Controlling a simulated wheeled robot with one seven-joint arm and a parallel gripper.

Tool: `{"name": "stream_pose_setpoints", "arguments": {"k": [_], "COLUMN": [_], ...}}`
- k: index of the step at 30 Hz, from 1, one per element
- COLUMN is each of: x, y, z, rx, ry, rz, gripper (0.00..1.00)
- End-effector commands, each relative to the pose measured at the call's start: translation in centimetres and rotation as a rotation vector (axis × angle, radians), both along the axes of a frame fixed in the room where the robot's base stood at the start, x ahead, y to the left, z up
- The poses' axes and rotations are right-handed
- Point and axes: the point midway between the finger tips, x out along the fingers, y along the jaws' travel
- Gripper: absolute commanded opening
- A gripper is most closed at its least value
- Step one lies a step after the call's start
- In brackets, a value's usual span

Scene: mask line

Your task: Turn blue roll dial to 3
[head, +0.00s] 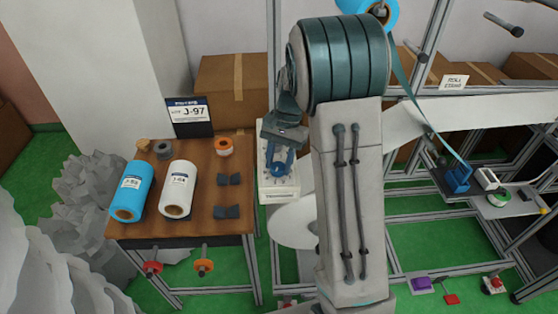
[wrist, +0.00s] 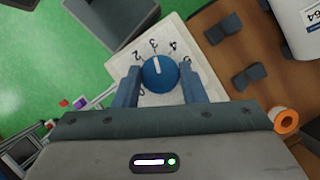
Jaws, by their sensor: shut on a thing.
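The blue roll dial (wrist: 165,80) is a round knob with a white pointer line, on a pale panel (wrist: 190,37) marked with numbers around it. In the wrist view the pointer is directed up toward the 3. My gripper (wrist: 160,74) has one blue finger on each side of the dial and is shut on it. In the head view the white dial box (head: 279,197) stands just right of the wooden table, with my gripper (head: 277,163) over it. My fingers cover part of the dial there.
The wooden table (head: 200,225) left of the dial box holds a blue roll (head: 133,180), a white roll (head: 179,178), an orange ring (head: 224,147) and dark blocks (head: 227,212). A J-97 sign (head: 188,113) stands behind. A metal frame with blue film is at right.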

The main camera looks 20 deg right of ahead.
Motion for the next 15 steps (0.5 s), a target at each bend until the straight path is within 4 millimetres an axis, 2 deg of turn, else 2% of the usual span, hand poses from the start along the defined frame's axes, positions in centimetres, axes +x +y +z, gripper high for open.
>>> {"name": "stream_pose_setpoints", "arguments": {"k": [8, 9, 11, 15], "x": [0.07, 0.07, 0.05, 0.03], "y": [-0.02, -0.02, -0.02, -0.02], "z": [0.02, 0.02, 0.01, 0.01], "rx": [-0.001, -0.001, -0.001, -0.001], "ry": [-0.002, -0.002, -0.002, -0.001], "rz": [0.000, 0.000, 0.000, 0.000], "gripper": [0.15, 0.40, 0.57, 0.59]}}
